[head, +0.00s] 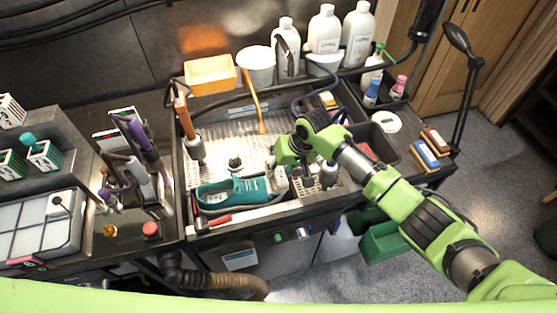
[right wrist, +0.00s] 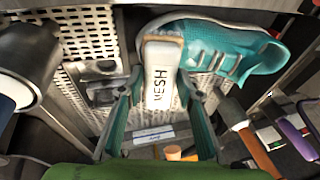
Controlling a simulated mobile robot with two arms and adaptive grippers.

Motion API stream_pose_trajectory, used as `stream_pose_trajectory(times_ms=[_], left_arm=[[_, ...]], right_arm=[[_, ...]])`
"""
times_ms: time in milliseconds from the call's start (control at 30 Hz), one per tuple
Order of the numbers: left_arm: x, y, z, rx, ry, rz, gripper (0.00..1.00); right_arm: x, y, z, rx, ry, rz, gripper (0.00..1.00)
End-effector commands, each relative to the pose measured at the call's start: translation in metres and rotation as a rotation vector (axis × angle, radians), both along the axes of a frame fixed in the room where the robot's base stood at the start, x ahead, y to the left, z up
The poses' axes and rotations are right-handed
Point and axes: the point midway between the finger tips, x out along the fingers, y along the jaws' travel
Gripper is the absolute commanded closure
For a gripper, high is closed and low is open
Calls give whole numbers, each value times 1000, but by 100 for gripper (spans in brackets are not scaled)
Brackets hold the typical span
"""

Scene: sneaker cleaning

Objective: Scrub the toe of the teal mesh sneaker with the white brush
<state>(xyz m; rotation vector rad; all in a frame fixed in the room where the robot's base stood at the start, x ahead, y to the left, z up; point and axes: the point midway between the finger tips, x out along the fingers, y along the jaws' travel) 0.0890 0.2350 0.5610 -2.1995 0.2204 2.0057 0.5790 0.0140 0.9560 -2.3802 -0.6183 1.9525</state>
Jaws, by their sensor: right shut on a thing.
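The teal mesh sneaker (head: 232,192) lies on its side or low along the front of the metal wash tray, its toe to the right. It also shows in the right wrist view (right wrist: 245,45). My right gripper (head: 278,172) is at the toe end. In the right wrist view, its two fingers stand either side of the white brush (right wrist: 159,80), marked MESH, and are shut on it. The brush's far end, with a tan edge, overlaps the toe; its bristles are hidden, so I cannot tell whether they touch. My left gripper is not in view.
White bottles (head: 325,30), a white tub (head: 257,66) and an orange bin (head: 209,75) stand behind. Purple-handled tools (head: 138,132) stand left. A red-handled tool (head: 215,222) lies at the front edge.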

Motion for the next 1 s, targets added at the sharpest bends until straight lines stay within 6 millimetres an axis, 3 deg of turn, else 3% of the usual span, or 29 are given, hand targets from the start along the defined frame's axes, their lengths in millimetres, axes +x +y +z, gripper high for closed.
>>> stream_pose_trajectory(times_ms=[133,333,733,1000], left_arm=[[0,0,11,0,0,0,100],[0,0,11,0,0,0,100],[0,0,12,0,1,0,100],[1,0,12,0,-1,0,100]], right_arm=[[-9,-3,0,-2,4,0,100],[-15,-4,-3,-1,4,1,100],[-49,-13,-3,-2,12,1,100],[-54,-14,-5,-4,19,2,100]])
